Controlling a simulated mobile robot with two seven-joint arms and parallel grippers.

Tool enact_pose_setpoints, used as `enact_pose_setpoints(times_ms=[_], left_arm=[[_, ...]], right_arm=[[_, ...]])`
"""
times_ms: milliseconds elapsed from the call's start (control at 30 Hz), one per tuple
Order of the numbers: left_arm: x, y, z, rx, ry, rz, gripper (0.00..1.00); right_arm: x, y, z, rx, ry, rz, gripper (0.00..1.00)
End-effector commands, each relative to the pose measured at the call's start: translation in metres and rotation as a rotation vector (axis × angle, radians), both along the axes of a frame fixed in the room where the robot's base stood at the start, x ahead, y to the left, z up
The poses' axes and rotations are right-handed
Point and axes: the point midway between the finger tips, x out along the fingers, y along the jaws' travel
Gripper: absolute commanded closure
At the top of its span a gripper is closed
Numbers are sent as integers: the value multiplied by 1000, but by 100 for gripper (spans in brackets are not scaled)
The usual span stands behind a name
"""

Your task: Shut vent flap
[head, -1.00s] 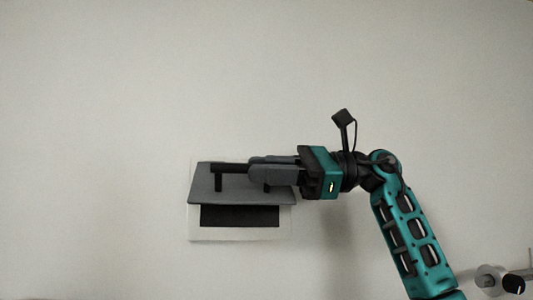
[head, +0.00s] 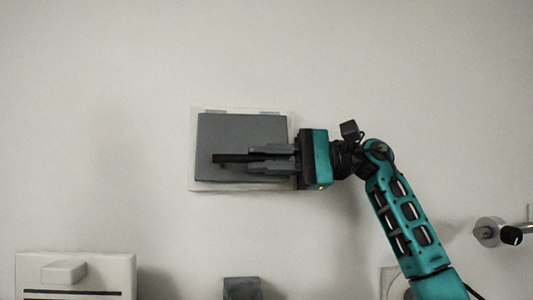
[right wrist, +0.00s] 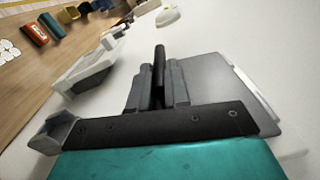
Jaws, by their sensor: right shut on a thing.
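The vent flap (head: 240,135) is a flat grey panel in a white frame (head: 193,150) on the wall. It now hangs nearly flat over the frame, and no dark opening shows below it. A black bar handle (head: 228,158) sits on its lower part. My right gripper (head: 252,159) comes in from the right and is shut on the handle. In the right wrist view the fingers (right wrist: 158,85) clasp the black handle (right wrist: 159,62), with the grey flap (right wrist: 215,85) beside them. Whether the flap touches the frame fully is hard to tell. My left gripper is not in view.
A white box-like unit (head: 75,272) is at the lower left of the head view, with a small dark grey block (head: 242,288) right of it. A metal fixture with a black knob (head: 497,232) is at the right. The wall around the vent is clear.

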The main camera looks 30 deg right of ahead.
Motion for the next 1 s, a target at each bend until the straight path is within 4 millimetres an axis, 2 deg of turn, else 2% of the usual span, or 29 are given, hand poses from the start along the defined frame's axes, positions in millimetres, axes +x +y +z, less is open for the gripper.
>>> enact_pose_setpoints(times_ms=[567,600,833,1000], left_arm=[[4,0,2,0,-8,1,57],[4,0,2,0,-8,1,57],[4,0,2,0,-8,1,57],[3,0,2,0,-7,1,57]], right_arm=[[4,-1,-5,0,12,-3,100],[4,-1,-5,0,12,-4,82],[4,-1,-4,0,10,-3,60],[3,-1,-4,0,7,-2,58]])
